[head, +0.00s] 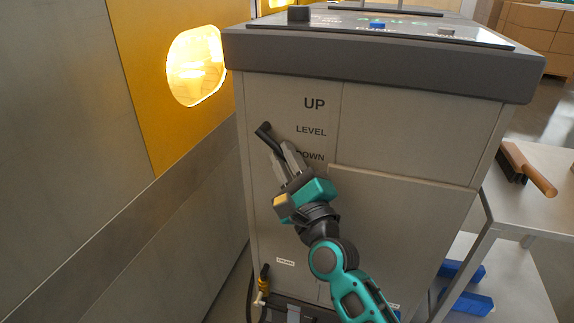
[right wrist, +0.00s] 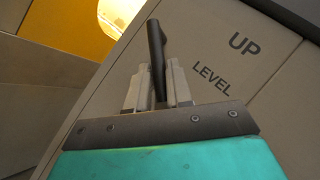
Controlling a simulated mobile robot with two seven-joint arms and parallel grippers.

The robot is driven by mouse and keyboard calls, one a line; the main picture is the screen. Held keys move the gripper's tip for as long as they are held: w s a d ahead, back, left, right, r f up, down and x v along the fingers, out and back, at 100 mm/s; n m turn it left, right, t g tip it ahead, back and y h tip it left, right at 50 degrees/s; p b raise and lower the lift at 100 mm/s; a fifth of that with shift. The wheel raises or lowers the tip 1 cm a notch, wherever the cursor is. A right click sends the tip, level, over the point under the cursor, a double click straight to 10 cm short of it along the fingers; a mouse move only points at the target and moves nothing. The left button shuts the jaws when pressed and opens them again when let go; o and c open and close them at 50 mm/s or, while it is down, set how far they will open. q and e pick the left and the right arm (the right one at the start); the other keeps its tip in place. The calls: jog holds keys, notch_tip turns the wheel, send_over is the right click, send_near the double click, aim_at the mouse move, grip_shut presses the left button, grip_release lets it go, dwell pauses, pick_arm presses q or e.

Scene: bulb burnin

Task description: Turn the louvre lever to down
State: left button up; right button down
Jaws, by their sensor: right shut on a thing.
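The louvre lever (head: 265,132) is a short black handle on the front of the grey cabinet, left of the printed words UP, LEVEL and DOWN. In the head view it slants from upper left down to the right, its lower part running into my right gripper (head: 287,158). The right wrist view shows the lever (right wrist: 156,45) between the two grey fingers of the right gripper (right wrist: 157,85), which is shut on it. The gripper partly covers the word DOWN. My left gripper is not in view.
The grey cabinet (head: 400,130) has a dark top edge with a control panel. A glowing window (head: 196,68) is in the yellow wall at left. A brush (head: 528,168) lies on a side table at right. A brass valve (head: 263,284) sits low on the cabinet.

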dwell(0.3)
jog(key=c, duration=1.1)
grip_release()
jog(key=shift+a, duration=0.1)
jog(key=v, duration=1.3)
jog(key=shift+w, duration=0.1)
